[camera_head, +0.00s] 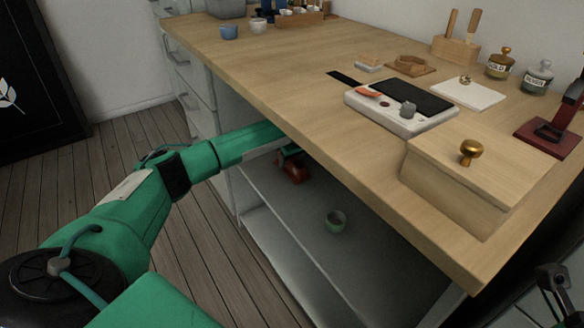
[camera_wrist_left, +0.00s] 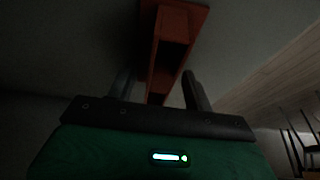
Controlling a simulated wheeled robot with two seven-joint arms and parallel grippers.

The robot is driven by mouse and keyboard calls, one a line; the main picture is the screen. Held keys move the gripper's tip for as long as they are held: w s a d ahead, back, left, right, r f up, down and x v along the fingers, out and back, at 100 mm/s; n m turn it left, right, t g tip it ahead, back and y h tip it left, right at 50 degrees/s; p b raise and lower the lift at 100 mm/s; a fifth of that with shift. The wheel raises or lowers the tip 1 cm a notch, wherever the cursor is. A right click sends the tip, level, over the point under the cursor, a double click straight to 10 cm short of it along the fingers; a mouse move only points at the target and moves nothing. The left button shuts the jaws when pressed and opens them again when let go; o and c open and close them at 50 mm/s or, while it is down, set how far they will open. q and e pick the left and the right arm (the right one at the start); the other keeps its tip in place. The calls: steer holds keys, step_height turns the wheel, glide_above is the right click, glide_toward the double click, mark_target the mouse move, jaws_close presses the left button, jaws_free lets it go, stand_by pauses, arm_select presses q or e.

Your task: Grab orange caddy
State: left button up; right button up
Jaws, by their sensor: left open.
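The orange caddy (camera_wrist_left: 172,50) shows in the left wrist view as an orange-red, open-topped box with a divider-like bar. Its near end lies between the two fingers of my left gripper (camera_wrist_left: 160,88). The fingers are open, one on each side, and I cannot tell whether either touches it. In the head view my green left arm reaches under the worktop into the cabinet. The caddy (camera_head: 294,171) shows there as a small red-orange shape on the shelf, partly hidden by the gripper (camera_head: 288,151). A dark jointed part, perhaps my right gripper (camera_head: 556,284), shows at the lower right.
The wooden worktop (camera_head: 290,62) overhangs the open shelf (camera_head: 290,225) closely above my left arm. A scale (camera_head: 400,108) and a wooden box with a brass knob (camera_head: 471,151) are on top.

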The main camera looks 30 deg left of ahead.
arm_select(q)
steer(key=shift+c, duration=0.4)
steer(key=c, duration=1)
steer(key=shift+c, duration=0.2)
steer(key=shift+r, duration=0.15)
